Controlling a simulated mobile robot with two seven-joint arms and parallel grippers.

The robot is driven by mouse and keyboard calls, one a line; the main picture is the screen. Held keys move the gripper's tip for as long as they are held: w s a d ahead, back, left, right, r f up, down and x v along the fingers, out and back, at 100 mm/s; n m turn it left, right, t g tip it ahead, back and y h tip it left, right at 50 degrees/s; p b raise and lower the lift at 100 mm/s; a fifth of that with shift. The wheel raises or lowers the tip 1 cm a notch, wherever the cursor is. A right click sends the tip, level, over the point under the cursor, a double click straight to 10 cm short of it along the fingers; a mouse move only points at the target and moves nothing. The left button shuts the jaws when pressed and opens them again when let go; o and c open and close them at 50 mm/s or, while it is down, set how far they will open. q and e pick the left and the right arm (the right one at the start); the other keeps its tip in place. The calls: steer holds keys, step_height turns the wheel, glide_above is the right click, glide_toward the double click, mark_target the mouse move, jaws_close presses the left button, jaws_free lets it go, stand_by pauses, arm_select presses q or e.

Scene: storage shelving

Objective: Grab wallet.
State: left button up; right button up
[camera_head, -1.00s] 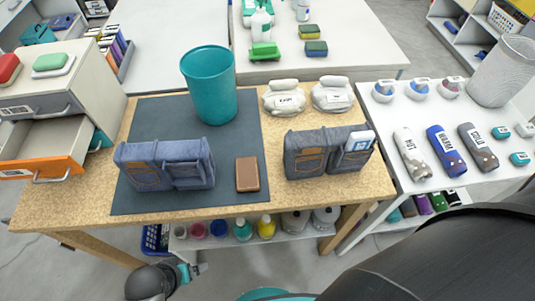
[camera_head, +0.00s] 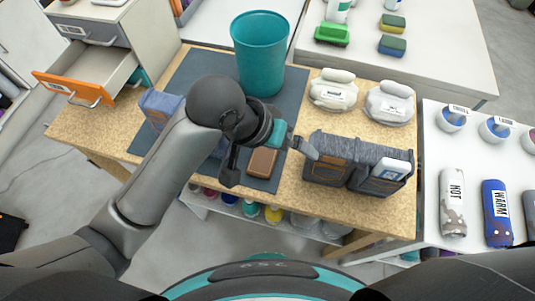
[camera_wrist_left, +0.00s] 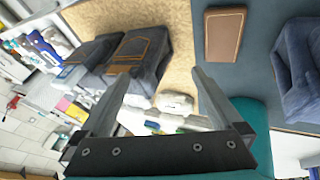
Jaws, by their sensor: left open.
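A brown wallet (camera_head: 262,161) lies flat on the dark mat, near the table's front edge, between two folded pairs of jeans. It also shows whole in the left wrist view (camera_wrist_left: 225,35), at the top right of centre. My left gripper (camera_head: 272,163) is over the table close to the wallet in the head view. In the left wrist view its two fingers (camera_wrist_left: 160,92) are spread apart with nothing between them, and the wallet is beyond the fingertips. My right gripper is not seen.
Jeans with a phone in the pocket (camera_head: 358,163) are right of the wallet. The other jeans (camera_head: 160,107) are partly hidden by my arm. A teal bin (camera_head: 260,55) stands behind on the mat. Two labelled white bags (camera_head: 333,90) are at the back right. An orange-fronted drawer (camera_head: 75,88) is open at left.

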arm_select(q)
steer(key=d+r+g, duration=0.1)
steer(key=n+g+y+b, duration=0.1)
steer(key=y+b, duration=0.2)
steer(key=y, duration=0.3)
glide_above(264, 157)
steer(key=f, duration=0.7)
steer(key=shift+s+a+f, duration=0.15)
steer(key=shift+s+a, duration=0.15)
steer(key=shift+s, duration=0.05)
steer(key=f, duration=0.1)
steer(key=f+b, duration=0.1)
steer(key=f, duration=0.1)
steer(key=w+f, duration=0.1)
steer(key=shift+d+f+b, duration=0.25)
steer(key=shift+f+b, duration=0.1)
steer(key=shift+f, duration=0.05)
steer(key=shift+s+f, duration=0.1)
steer(key=shift+f, duration=0.2)
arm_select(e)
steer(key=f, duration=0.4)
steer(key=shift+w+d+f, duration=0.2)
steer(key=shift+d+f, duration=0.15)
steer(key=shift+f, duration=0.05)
arm_select(q)
steer(key=c, duration=1.3)
